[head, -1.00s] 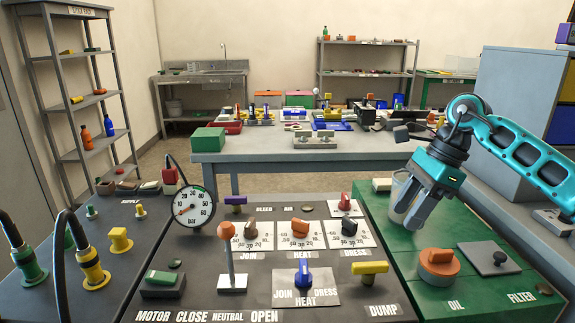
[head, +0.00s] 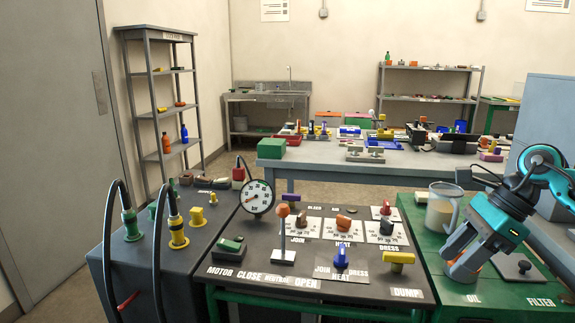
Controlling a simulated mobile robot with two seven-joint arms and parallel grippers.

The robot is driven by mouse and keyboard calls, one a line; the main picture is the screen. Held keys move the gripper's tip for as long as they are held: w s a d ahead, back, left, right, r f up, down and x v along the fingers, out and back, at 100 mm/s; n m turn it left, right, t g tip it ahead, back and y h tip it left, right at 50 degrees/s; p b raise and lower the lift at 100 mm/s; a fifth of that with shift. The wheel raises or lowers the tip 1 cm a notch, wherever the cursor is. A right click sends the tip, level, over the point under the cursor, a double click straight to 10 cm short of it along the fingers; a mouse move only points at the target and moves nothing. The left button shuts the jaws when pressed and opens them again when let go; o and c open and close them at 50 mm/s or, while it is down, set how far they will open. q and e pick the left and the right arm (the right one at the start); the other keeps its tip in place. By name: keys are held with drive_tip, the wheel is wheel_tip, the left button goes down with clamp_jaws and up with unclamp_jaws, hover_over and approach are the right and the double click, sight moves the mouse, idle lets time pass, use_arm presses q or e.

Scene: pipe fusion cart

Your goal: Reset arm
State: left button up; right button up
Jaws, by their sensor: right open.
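My right arm comes in from the right edge, teal and dark grey. My right gripper (head: 456,250) is open and points down and to the left over the green panel (head: 432,285). Its fingers overlap the orange oil cap (head: 466,270) in the picture; I cannot tell whether they touch it. Nothing shows held between the fingers. My left gripper is not in view.
A clear jug (head: 440,210) stands just behind the right gripper. The dark control panel (head: 240,262) carries an orange-knobbed lever (head: 282,225), a round gauge (head: 257,197) and several knobs. A grey workbench (head: 330,172) with many items stands behind.

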drive_tip(key=s+a+f+m+t+y+p, duration=0.15)
drive_tip(key=a+m+t+y+p, duration=0.25)
drive_tip(key=a+m+t+y, duration=1.2)
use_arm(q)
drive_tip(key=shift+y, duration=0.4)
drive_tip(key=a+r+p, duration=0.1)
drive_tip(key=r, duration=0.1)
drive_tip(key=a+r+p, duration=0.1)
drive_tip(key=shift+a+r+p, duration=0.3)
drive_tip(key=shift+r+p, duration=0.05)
use_arm(e)
drive_tip(key=s+f+m+g+h, duration=0.2)
drive_tip(key=s+f+m+h, duration=0.3)
drive_tip(key=m, duration=0.6)
drive_tip(key=s+d+f+m+g+h, duration=0.1)
drive_tip(key=s+f+m+g+h, duration=0.1)
drive_tip(key=s+f+m+h, duration=0.3)
drive_tip(key=s+f+m+g+h, duration=0.2)
drive_tip(key=s+f+m+h, duration=0.3)
drive_tip(key=f+m+h, duration=0.5)
wheel_tip(320, 180, down, 2)
drive_tip(key=m, duration=0.6)
drive_tip(key=shift+d+m, duration=0.3)
drive_tip(key=shift+m, duration=0.1)
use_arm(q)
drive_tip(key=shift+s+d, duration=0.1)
use_arm(e)
drive_tip(key=shift+w, duration=0.1)
